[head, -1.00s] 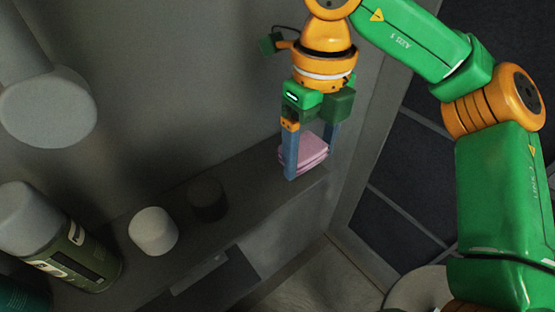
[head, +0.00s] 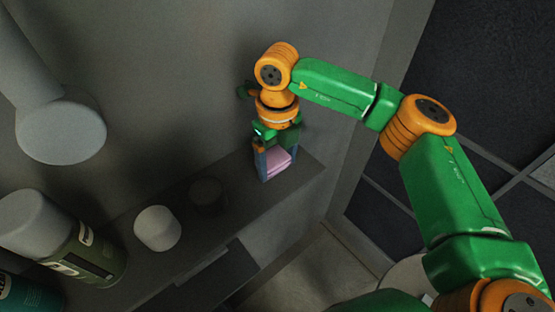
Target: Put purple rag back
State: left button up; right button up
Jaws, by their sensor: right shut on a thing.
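The purple rag (head: 278,166), folded and pinkish, is between the fingers of my right gripper (head: 274,167). The gripper points down and is shut on the rag. The rag is at the right part of a dark grey ledge (head: 290,190) along the wall. I cannot tell whether the rag's underside touches the ledge. My left gripper is not in view.
On the ledge to the left stand a dark round object (head: 208,197), a white cylinder (head: 157,228) and a large green-grey can (head: 85,255). A teal container (head: 25,295) is at the lower left corner. A grey rounded fixture (head: 62,130) hangs upper left.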

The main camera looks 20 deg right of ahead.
aim_at(277, 160)
jog(key=shift+s+f, duration=0.2)
jog(key=shift+f, duration=0.25)
jog(key=o, duration=1.1)
jog(key=shift+s, duration=0.1)
jog(key=shift+o, duration=0.2)
jog(key=shift+r+p, duration=0.6)
jog(key=shift+r, duration=0.15)
jog(key=r+b, duration=0.1)
jog(key=w+r, duration=0.1)
jog(key=shift+r+b, duration=0.3)
jog(key=shift+b, duration=0.05)
notch_tip(277, 160, up, 9)
jog(key=shift+s+p, duration=0.2)
jog(key=shift+p, duration=0.25)
